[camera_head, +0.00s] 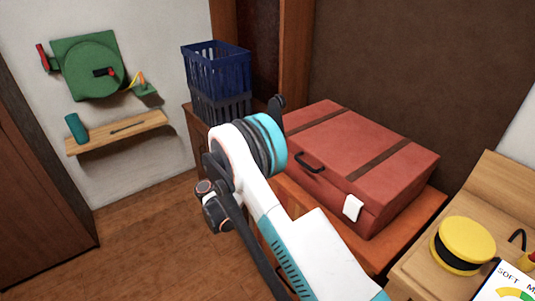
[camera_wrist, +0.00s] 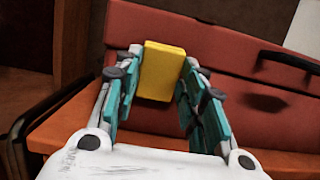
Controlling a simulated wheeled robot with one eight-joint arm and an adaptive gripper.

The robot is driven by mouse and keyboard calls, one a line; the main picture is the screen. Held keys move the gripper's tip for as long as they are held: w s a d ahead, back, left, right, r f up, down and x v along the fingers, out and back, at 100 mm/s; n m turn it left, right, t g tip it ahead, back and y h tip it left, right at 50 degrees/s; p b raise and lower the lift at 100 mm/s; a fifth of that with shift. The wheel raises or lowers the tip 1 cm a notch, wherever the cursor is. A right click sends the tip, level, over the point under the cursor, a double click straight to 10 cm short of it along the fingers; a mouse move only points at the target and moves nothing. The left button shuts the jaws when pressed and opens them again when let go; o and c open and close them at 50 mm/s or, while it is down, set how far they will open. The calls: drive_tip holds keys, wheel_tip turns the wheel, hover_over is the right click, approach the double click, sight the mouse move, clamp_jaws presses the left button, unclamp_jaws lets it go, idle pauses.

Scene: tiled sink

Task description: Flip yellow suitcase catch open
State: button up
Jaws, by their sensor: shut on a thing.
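The red suitcase (camera_head: 375,160) lies closed on a wooden bench, with two dark straps and a black handle (camera_head: 309,163) on its front. In the wrist view its front face (camera_wrist: 240,95) fills much of the picture. The yellow catch (camera_wrist: 161,72) is a small block at the suitcase's front, left of the handle. My gripper (camera_wrist: 162,65) is shut on the catch, with a teal-padded finger at each side. In the head view, my arm hides the catch and my fingers.
A blue basket (camera_head: 217,75) stands on a cabinet behind my arm. A yellow round tin (camera_head: 463,243) sits on a wooden surface at right. A white tag (camera_head: 352,208) hangs on the suitcase front. A wall shelf (camera_head: 118,132) is at left. Floor at left is clear.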

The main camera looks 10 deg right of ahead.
drive_tip(key=o, duration=1.1)
drive_tip(key=v, duration=1.2)
